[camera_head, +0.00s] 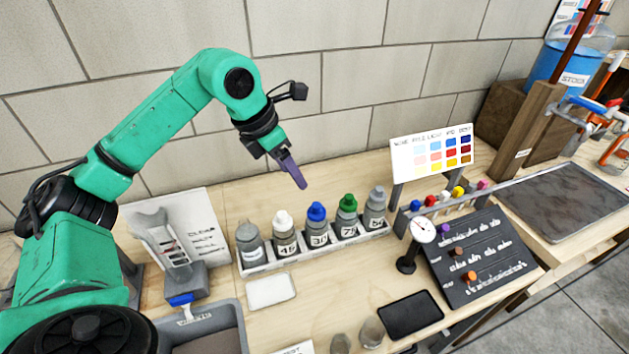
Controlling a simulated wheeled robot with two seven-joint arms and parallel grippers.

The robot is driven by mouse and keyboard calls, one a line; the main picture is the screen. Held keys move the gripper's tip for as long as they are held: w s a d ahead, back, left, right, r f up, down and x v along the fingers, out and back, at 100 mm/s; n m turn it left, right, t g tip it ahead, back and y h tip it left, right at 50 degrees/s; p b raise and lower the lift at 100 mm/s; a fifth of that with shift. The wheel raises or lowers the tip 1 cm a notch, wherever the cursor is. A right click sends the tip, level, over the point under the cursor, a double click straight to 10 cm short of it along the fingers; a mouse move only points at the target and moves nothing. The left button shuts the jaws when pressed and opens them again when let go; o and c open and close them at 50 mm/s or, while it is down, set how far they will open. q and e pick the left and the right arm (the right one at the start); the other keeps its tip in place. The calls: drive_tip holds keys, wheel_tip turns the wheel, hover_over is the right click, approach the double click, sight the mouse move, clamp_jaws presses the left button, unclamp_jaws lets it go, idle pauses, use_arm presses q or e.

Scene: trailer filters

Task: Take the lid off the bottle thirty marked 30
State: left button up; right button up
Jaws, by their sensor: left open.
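The bottle marked 30 (319,236) is a grey bottle standing upright in the middle of a pale rack (262,267). Its blue lid (316,211) sits on top. My left gripper (299,184) has purple fingers and hangs above the rack, a little above and left of the blue lid in the picture. It is apart from the lid and holds nothing I can see. The fingers overlap from this angle, so the gap between them is hard to see. My right gripper is not in view.
Beside it stand a white-lidded bottle (285,237) and a green-lidded bottle (346,221). Grey bottles stand at both rack ends. A dial gauge (422,230) and dark panel (480,257) are to the right. A white pad (271,290) lies in front. A tray (205,336) is at front left.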

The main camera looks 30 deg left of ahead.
use_arm(q)
drive_tip(key=p, duration=0.2)
approach(316, 205)
drive_tip(key=d+f, duration=0.1)
drive_tip(key=f, duration=0.1)
drive_tip(key=p+x, duration=0.1)
drive_tip(key=x, duration=0.1)
drive_tip(key=p+x, duration=0.1)
drive_tip(key=x, duration=0.1)
drive_tip(key=p+x, duration=0.1)
drive_tip(key=x, duration=0.1)
drive_tip(key=shift+w+a+f, duration=0.2)
drive_tip(key=shift+w+f, duration=0.05)
drive_tip(key=shift+w, duration=0.25)
drive_tip(key=shift+f, duration=0.2)
drive_tip(key=shift+c, duration=1.2)
clamp_jaws()
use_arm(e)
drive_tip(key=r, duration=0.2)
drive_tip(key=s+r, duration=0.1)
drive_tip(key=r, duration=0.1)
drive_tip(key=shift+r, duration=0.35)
